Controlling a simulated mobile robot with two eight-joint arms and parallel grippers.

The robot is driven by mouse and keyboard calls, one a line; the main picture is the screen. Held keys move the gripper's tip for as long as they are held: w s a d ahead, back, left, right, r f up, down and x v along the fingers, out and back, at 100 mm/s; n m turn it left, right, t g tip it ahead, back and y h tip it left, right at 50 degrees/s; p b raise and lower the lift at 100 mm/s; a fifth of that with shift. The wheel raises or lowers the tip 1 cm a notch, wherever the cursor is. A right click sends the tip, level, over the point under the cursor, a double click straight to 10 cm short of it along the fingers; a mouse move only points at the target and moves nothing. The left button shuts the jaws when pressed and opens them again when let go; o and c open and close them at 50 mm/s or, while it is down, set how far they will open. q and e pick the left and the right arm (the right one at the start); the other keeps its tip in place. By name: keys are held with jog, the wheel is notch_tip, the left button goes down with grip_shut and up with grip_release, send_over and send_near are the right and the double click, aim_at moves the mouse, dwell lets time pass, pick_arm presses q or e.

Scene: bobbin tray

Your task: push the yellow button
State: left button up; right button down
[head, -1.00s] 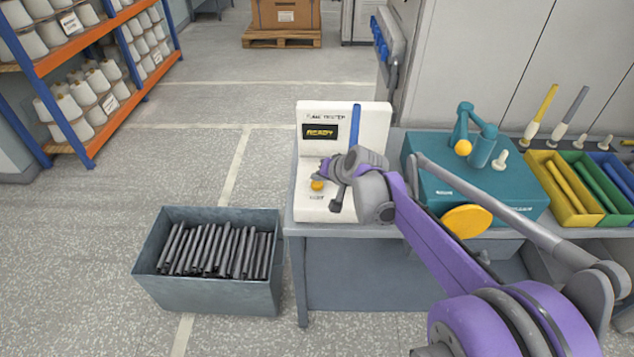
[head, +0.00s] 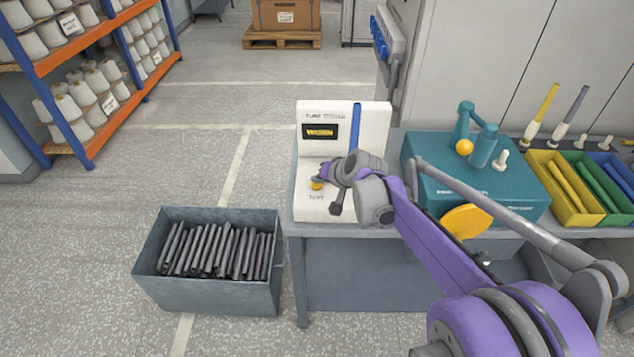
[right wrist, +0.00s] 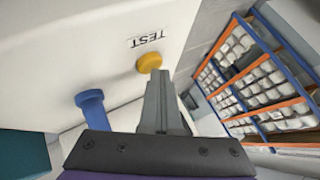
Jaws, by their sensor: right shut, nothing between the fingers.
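The yellow button (head: 317,185) sits on the low front part of a white tester (head: 370,122). In the right wrist view the button (right wrist: 149,62) is round, beside a "TEST" label. My right gripper (head: 325,174) is shut and empty, its fingers partly hidden by the wrist. In the right wrist view its fingertips (right wrist: 159,73) reach the button's edge and overlap it; whether they press it I cannot tell. The tester's dark display (head: 320,131) shows a yellow marking too blurred to read. My left gripper is not in view.
A blue tube (head: 355,128) stands upright in the tester, close to my right gripper. A teal machine (head: 470,178) is to the right on the bench. A grey bin of dark tubes (head: 150,283) stands on the floor at the left.

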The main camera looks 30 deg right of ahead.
aim_at(319, 186)
jog(key=shift+r+p, duration=0.8)
jog(key=shift+r, duration=0.15)
jog(key=shift+r+p, duration=1.9)
jog(key=shift+r, duration=0.55)
